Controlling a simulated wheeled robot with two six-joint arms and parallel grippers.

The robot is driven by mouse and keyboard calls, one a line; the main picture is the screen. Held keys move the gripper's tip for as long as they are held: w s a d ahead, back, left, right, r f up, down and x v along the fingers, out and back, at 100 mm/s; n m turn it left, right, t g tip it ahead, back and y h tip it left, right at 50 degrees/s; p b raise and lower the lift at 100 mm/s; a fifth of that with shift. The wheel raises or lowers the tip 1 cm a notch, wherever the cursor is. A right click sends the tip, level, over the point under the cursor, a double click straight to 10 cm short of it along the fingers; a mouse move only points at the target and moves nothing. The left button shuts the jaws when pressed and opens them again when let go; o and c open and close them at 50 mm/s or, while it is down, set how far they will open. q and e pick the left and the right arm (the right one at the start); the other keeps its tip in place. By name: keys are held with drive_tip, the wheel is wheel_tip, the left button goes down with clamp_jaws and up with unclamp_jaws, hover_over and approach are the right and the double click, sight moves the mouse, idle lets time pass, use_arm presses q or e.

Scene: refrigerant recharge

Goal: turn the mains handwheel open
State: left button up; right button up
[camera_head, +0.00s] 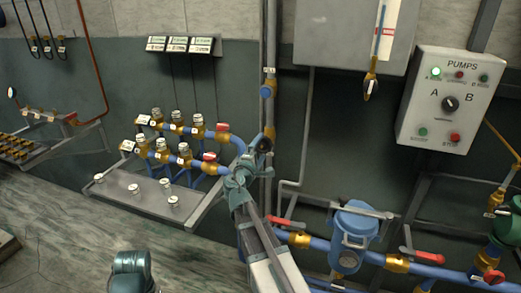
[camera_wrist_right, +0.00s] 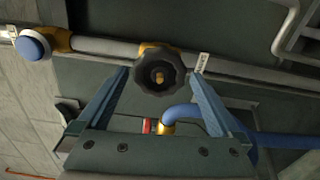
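The mains handwheel (camera_wrist_right: 161,72) is a black, lobed wheel with a brass centre, mounted on a grey pipe in the right wrist view. A small white tag (camera_wrist_right: 202,63) hangs beside it, too small to read surely. In the head view the handwheel (camera_head: 264,145) shows as a dark knob on the vertical pipe, just beyond my right gripper (camera_head: 250,163). In the right wrist view the right gripper (camera_wrist_right: 157,73) is open, one finger on each side of the wheel, with small gaps showing. Whether the wheel lies fully between the fingertips is hard to tell. My left gripper's fingers are not seen.
Valve manifolds with red handles (camera_head: 209,156) stand over a grey shelf (camera_head: 140,198) left of the gripper. A blue pipe with a red lever (camera_head: 290,222) and a blue strainer (camera_head: 352,235) lie lower right. A pump panel (camera_head: 450,100) hangs at right.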

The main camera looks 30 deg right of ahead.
drive_tip(key=v, duration=0.6)
drive_tip(key=shift+s+a, duration=0.25)
drive_tip(key=shift+a, duration=0.05)
idle(0.3)
drive_tip(key=m, duration=0.6)
drive_tip(key=s+a+m, duration=0.1)
drive_tip(key=m, duration=1.2)
drive_tip(key=shift+s+a, duration=0.2)
drive_tip(key=shift+a, duration=0.2)
